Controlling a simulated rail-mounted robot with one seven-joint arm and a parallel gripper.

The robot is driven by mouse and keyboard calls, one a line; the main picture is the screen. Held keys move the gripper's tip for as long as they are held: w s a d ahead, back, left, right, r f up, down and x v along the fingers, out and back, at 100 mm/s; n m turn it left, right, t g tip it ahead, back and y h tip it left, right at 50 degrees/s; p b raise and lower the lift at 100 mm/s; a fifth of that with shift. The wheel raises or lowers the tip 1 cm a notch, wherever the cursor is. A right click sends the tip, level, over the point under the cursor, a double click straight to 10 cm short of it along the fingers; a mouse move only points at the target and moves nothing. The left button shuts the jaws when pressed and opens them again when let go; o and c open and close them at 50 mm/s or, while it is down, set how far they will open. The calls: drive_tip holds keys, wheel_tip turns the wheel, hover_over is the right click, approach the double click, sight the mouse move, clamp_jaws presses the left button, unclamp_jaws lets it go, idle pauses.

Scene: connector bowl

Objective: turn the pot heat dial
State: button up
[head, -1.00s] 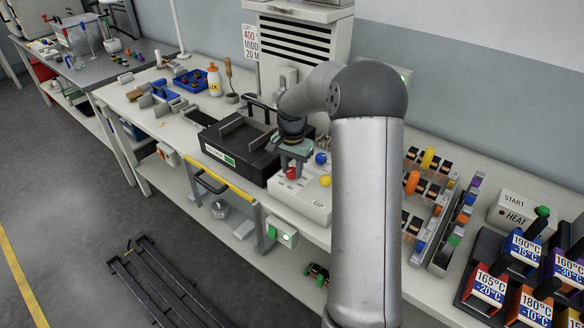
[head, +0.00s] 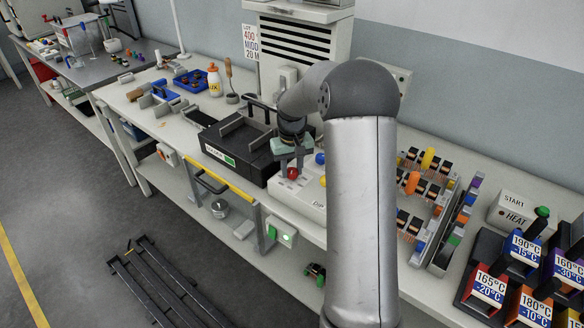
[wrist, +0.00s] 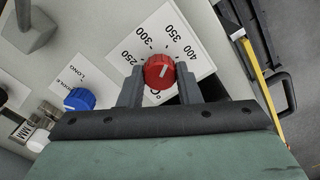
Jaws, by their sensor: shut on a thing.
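The heat dial is a red knob (wrist: 159,72) with a white pointer line, set on a white scale plate (wrist: 134,46) marked 250, 300, 350 and 400 °C. In the wrist view my gripper (wrist: 159,80) has one finger on each side of the red knob, shut on it. The pointer line lies between the 350 and 400 marks as far as I can tell. In the head view the red knob (head: 293,173) shows at the front of the white control box (head: 290,197), just under my gripper (head: 292,160). My arm hides the box's right side.
A blue knob (wrist: 79,99) sits beside the red one, and shows behind it in the head view. A yellow knob (head: 323,181) is at the right.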

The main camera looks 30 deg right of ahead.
sight(292, 170)
drive_tip(key=n, duration=0.5)
drive_tip(key=shift+n, duration=0.3)
drive_tip(key=n+p, duration=0.1)
drive_tip(key=n, duration=0.3)
drive_tip(key=shift+r, duration=0.1)
drive_tip(key=n+p, duration=0.1)
drive_tip(key=n, duration=0.4)
drive_tip(key=shift+n, duration=0.4)
drive_tip(key=n+p, duration=0.1)
drive_tip(key=n, duration=0.3)
drive_tip(key=shift+p, duration=0.4)
drive_tip(key=shift+n, duration=0.4)
drive_tip(key=o, duration=1)
drive_tip(key=shift+c, duration=0.2)
wheel_tip(292, 170, up, 17)
drive_tip(key=b, duration=0.1)
drive_tip(key=shift+r, duration=0.15)
